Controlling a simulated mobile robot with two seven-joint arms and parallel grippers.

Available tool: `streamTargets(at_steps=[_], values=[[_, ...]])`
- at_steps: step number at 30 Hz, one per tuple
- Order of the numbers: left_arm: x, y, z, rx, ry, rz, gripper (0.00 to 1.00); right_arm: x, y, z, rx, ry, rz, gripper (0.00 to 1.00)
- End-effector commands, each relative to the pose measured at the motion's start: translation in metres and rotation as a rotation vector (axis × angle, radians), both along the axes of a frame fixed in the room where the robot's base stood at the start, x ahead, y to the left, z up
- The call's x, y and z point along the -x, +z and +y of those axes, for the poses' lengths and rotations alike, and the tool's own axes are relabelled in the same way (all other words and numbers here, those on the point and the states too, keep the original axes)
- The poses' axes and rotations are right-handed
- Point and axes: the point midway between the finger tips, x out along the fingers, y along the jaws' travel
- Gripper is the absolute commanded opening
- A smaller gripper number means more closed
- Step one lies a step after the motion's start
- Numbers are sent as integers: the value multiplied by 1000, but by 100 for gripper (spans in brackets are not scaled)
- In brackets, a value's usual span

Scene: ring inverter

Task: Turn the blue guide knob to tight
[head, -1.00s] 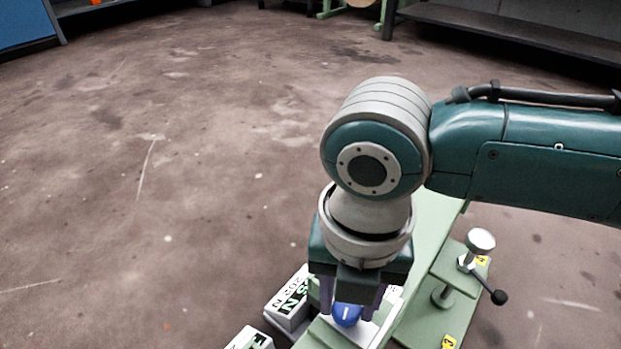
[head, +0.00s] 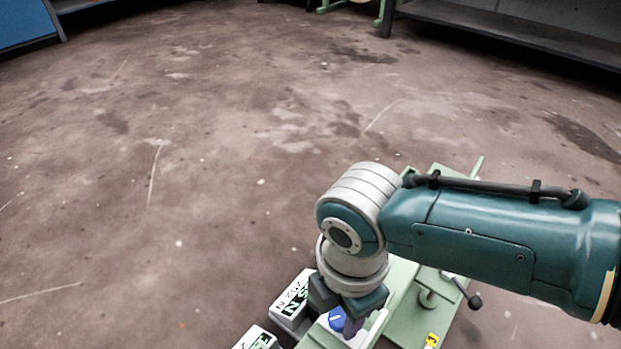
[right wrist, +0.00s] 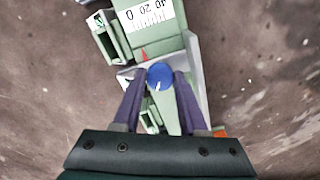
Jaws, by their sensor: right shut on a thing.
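The blue guide knob (right wrist: 159,76) shows in the right wrist view as a round cap with a white pointer line, on the pale green machine (right wrist: 160,50). My right gripper (right wrist: 159,85) points down at it, with a purple finger on each side of the knob, shut on it. In the head view the knob (head: 337,319) is partly covered by my right gripper (head: 345,322). Any lettering for tight is not readable. My left gripper is not in view.
A white scale with numbers (right wrist: 146,14) and a red pointer (right wrist: 143,54) lie beyond the knob. White lettered boxes (head: 292,300) stand left of the machine. A clamp lever with a dark ball (head: 474,301) stands to the right. The floor on the left is open.

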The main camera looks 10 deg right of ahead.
Motion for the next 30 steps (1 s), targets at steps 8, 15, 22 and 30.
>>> streamTargets(at_steps=[8,15,22,30], values=[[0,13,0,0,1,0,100,1,1,0,0,-265,3,0],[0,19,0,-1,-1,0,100,1,1,1,-1,-490,2,0],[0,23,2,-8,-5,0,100,0,1,1,-1,-679,1,0],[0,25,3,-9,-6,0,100,0,0,1,0,-833,1,0]])
